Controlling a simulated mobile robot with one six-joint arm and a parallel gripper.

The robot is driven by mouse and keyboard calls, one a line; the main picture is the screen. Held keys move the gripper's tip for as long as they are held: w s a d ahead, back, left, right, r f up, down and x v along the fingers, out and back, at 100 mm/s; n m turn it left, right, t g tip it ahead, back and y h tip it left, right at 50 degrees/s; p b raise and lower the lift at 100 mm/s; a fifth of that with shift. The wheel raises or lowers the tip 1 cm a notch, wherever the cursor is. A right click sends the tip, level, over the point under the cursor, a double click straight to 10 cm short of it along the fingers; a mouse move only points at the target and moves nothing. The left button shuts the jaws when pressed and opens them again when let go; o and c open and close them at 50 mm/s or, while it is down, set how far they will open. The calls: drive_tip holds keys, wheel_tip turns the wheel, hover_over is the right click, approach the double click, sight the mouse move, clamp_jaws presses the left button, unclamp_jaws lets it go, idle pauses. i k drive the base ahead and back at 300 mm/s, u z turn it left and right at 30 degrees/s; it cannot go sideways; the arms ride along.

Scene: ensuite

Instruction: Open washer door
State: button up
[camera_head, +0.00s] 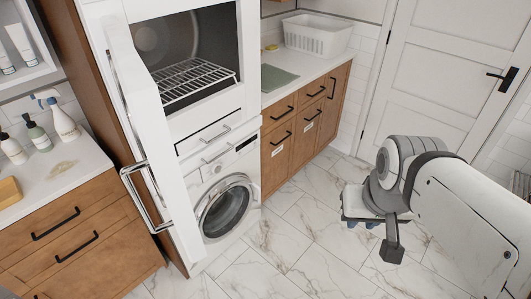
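The white front-loading washer (240,165) stands low in a tall white housing left of centre. Its round door (224,208) has a silver rim and dark glass, and looks shut against the front. A tall white panel (133,130) with metal bar handles stands swung open at the left, next to the washer's left side. My gripper (392,250) hangs over the tiled floor, right of the washer and well apart from it. One dark finger shows; the rest is hidden by my wrist, so its opening cannot be seen. I see nothing held in it.
Above the washer is an open cavity with a wire rack (194,80). A wooden counter unit (300,118) with a white basket (316,35) stands to its right. A wooden cabinet (70,225) with bottles is at the left. Marble floor (285,235) is clear between washer and gripper.

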sight(235, 181)
drive_tip(key=u, duration=0.4)
drive_tip(key=i, duration=1)
drive_tip(key=u, duration=0.7)
